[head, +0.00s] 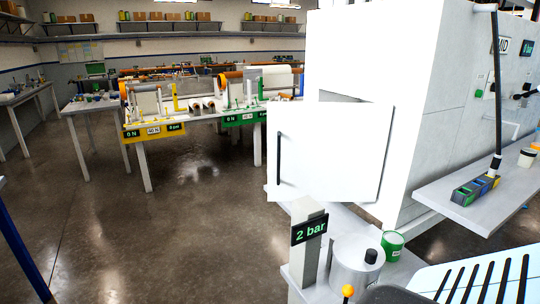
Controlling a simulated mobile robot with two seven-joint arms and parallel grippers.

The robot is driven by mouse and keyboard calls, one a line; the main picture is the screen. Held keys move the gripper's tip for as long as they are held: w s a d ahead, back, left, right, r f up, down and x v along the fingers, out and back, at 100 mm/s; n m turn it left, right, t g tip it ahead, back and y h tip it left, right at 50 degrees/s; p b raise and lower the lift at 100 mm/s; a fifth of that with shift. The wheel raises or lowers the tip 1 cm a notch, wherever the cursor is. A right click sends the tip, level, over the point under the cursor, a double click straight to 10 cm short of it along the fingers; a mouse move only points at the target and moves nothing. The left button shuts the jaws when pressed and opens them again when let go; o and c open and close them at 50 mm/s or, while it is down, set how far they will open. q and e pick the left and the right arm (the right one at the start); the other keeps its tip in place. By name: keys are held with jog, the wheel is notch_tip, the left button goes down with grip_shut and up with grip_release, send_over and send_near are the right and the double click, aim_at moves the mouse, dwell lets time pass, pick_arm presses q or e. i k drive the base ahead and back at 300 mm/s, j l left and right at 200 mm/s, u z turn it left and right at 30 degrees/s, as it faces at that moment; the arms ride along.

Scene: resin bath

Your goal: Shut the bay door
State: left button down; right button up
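The bay door appears to be the plain white panel (335,150) in the middle of the head view. It stands out from the front of a large white cabinet (370,50), swung open. A black vertical bar handle (279,160) is near the panel's left edge. A dark edge shows beside the panel's right side, against the cabinet. The panel hides most of the bay opening and its inside. Neither of my grippers is in view.
Below the door, a bench holds a "2 bar" display (310,229), a metal pot (355,263) and a green tin (391,246). A side shelf (455,210) at right holds a block with an upright black rod. Work tables stand behind. The floor (190,225) at left is clear.

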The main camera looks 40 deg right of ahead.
aim_at(333, 152)
jog(key=i+z, duration=0.15)
jog(key=z, duration=0.3)
jog(key=i+z, duration=0.15)
jog(key=z, duration=0.35)
jog(key=i+j+z, duration=0.15)
jog(key=z, duration=0.3)
jog(key=i+j+z, duration=0.1)
jog(key=i+z, duration=0.15)
jog(key=z, duration=0.15)
jog(key=i+j+z, duration=0.2)
jog(key=z, duration=0.2)
